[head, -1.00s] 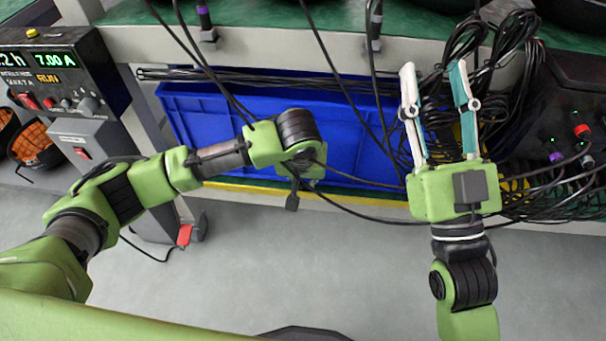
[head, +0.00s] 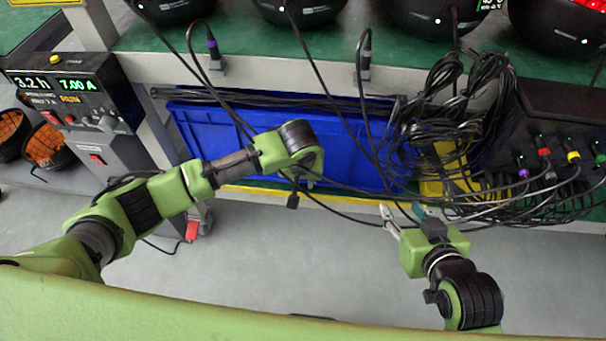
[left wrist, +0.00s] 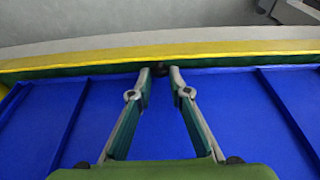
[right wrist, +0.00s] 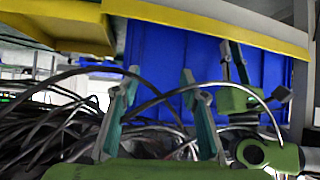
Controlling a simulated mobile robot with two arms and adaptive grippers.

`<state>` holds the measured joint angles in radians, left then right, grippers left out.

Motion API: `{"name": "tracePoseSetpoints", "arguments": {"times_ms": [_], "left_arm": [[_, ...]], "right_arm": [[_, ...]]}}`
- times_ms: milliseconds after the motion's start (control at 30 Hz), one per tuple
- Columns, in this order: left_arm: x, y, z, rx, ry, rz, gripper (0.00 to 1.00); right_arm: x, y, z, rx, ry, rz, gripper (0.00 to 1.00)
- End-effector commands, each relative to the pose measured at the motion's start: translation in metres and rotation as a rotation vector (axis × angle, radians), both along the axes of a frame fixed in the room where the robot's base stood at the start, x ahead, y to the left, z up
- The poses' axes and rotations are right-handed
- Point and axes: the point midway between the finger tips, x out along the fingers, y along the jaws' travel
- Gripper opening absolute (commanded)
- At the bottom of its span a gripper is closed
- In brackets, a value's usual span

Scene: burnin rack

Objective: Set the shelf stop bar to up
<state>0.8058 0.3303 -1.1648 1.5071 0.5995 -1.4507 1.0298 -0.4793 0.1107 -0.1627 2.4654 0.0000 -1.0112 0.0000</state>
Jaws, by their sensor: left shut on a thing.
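A yellow bar (head: 320,194) runs along the front edge of the lower shelf, in front of the blue bin; I cannot tell whether it is the stop bar. It also crosses the left wrist view (left wrist: 220,50) and the right wrist view (right wrist: 215,25).
A blue bin (head: 225,140) fills the shelf behind my left gripper. Tangled black cables (head: 450,130) hang close to my right gripper, and some cross its wrist view. A control unit (head: 75,95) stands at left. The floor in front is clear.

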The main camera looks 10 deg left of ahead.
Motion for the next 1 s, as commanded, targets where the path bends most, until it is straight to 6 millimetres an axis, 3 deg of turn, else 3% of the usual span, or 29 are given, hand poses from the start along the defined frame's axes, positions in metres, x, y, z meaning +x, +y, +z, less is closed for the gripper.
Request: {"name": "tracePoseSetpoints", "arguments": {"times_ms": [33,200,400,800,833,867,1000], "left_arm": [[0.001,-0.01,0.01,-0.022,-0.006,-0.01,0.0],[-0.003,-0.008,0.007,-0.017,0.009,-0.012,0.0],[-0.008,-0.008,0.001,-0.015,0.024,-0.015,0.0],[-0.013,-0.006,-0.006,-0.008,0.036,-0.017,0.0],[-0.013,-0.006,-0.007,-0.007,0.036,-0.017,0.26],[-0.013,-0.006,-0.007,-0.006,0.036,-0.017,0.33],[-0.011,-0.004,-0.006,-0.003,0.032,-0.013,0.33]], "right_arm": [[-0.011,-0.004,-0.004,-0.013,0.059,-0.004,0.4],[-0.051,-0.016,-0.031,-0.051,0.251,-0.017,0.4],[-0.087,-0.026,-0.048,-0.081,0.401,-0.028,0.4],[-0.095,-0.028,-0.053,-0.087,0.434,-0.03,0.4],[-0.095,-0.028,-0.054,-0.087,0.434,-0.03,0.4],[-0.095,-0.028,-0.053,-0.087,0.434,-0.03,0.4],[-0.095,-0.028,-0.053,-0.088,0.433,-0.031,0.4]]}}
